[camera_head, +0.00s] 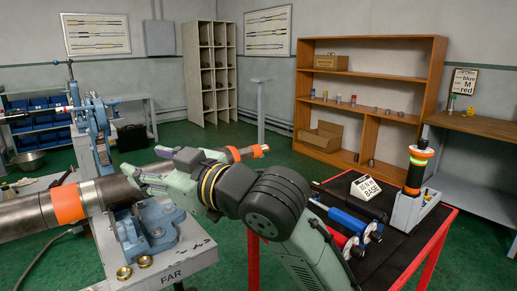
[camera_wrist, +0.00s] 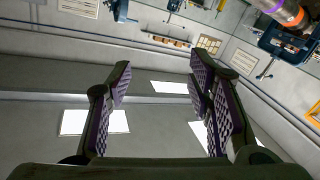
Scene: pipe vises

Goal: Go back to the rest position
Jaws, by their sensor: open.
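My gripper (camera_head: 132,178) is at the left end of my bent green arm in the head view. Its fingers point left, open, beside and apparently above the dark pipe (camera_head: 112,190); I cannot tell if they touch it. In the wrist view the two purple-padded fingers (camera_wrist: 160,85) stand apart with nothing between them. The pipe has an orange band (camera_head: 67,204) and lies across a blue vise (camera_head: 152,232) on a grey stand labelled FAR (camera_head: 185,271). The gripper hides part of the pipe.
A wooden shelf (camera_head: 440,75) stands behind. Green floor is free at the back middle.

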